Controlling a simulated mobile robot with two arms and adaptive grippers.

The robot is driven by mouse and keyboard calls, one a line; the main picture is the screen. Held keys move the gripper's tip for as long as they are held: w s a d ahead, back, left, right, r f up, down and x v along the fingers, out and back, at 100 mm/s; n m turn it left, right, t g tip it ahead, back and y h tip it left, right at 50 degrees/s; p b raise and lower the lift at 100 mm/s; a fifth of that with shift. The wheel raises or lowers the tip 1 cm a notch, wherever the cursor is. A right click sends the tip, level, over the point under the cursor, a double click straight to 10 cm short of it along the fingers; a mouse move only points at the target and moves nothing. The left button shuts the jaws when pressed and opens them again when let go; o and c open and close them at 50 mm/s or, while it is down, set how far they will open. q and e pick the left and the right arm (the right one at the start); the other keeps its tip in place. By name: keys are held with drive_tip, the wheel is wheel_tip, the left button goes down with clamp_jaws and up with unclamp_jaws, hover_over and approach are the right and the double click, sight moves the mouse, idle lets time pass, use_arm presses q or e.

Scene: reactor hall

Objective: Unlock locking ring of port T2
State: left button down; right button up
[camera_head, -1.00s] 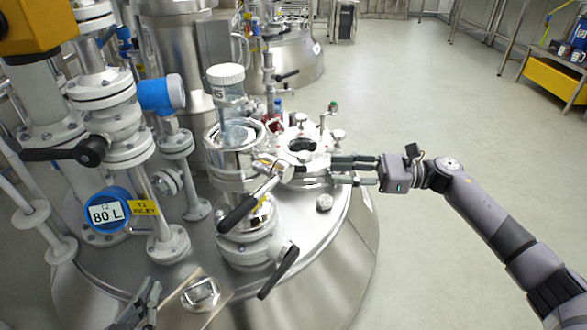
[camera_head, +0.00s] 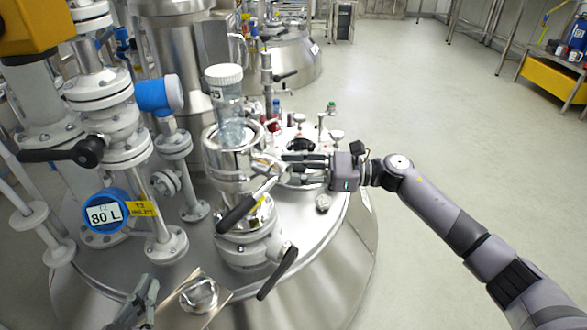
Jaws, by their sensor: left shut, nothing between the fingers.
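The port (camera_head: 250,245) stands on the tank lid as a steel column with black-handled levers. Its metal locking ring (camera_head: 222,163) surrounds the upper end. A yellow T2 inlet tag (camera_head: 143,209) is on the pipe to the left. My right gripper (camera_head: 284,166) reaches in from the right, its two fingers apart, with the tips close to the ring's right side. I cannot tell whether they touch it. My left gripper (camera_head: 142,300) is shut and empty at the bottom left, low over the lid.
A blue 80 L gauge (camera_head: 105,213) and flanged pipes crowd the left. A square steel plate (camera_head: 200,296) lies beside my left gripper. Small lid fittings (camera_head: 322,203) stand near my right gripper. The floor (camera_head: 420,110) to the right is free.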

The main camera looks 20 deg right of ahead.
clamp_jaws()
idle(0.7)
